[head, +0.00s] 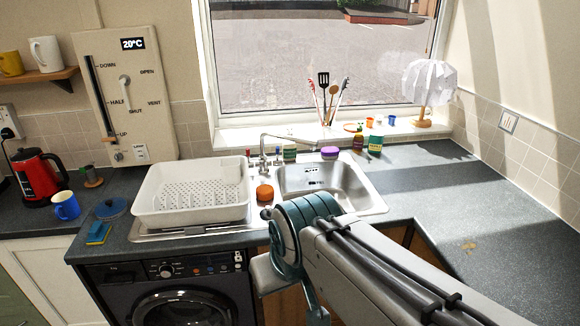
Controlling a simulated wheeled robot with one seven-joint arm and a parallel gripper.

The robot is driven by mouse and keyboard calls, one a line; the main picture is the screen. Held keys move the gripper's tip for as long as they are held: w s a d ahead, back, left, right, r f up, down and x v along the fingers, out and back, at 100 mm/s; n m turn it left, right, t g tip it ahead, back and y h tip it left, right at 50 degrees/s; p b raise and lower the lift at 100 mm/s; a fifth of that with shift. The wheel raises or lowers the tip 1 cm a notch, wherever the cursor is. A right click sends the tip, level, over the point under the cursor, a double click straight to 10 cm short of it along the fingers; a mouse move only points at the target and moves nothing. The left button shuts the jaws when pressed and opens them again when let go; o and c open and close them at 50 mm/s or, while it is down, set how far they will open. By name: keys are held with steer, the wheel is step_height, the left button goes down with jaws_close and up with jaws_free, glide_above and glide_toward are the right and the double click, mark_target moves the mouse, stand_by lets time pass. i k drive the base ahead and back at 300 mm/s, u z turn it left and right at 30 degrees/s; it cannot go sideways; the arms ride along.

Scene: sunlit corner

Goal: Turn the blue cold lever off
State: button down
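The silver sink tap (264,148) stands behind the sink, with its spout reaching right over the steel basin (325,181). Small handles show at the tap's base, but they are too small to tell which is the blue cold lever or how it is turned. My arm reaches in from the lower right, and its bulky teal and grey joint is in front of the sink's front edge. My gripper is not visible; no fingers show in the head view. No running water can be made out.
A white dish rack (190,214) fills the drainer left of the tap. An orange round object (264,192) sits between rack and basin. A sponge (289,153), purple item (329,153) and green jar (375,145) stand behind the basin. The right counter (480,225) is mostly clear.

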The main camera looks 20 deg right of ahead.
mark_target(277, 162)
steer(key=z, duration=0.65)
steer(key=i, duration=1.45)
steer(key=u, duration=0.15)
